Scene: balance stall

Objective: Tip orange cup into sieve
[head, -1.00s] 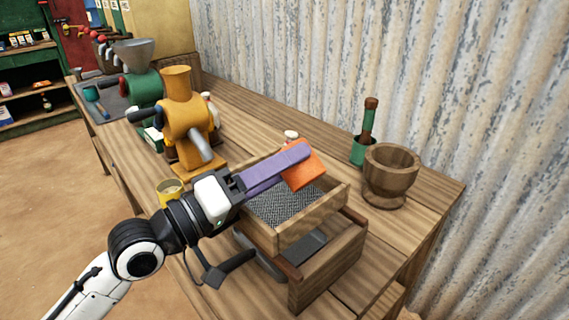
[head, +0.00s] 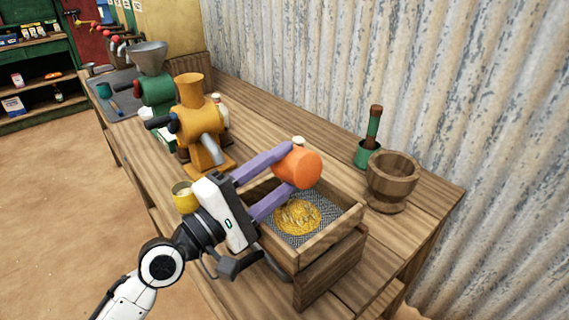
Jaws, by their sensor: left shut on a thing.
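My left gripper (head: 281,173) is shut on the orange cup (head: 302,168), its purple fingers on either side of it. The cup is tipped over above the wooden-framed sieve (head: 334,232), with its base facing up and to the right. Its mouth is hidden. A yellow, flaky heap (head: 297,216) lies on the sieve's grey mesh below the cup. The sieve rests on a wooden box (head: 331,268). My right gripper is not in view.
An orange grinder (head: 192,118), a green grinder (head: 152,88) and a yellow cup (head: 185,196) stand to the left. A corrugated wall (head: 380,70) runs behind the table.

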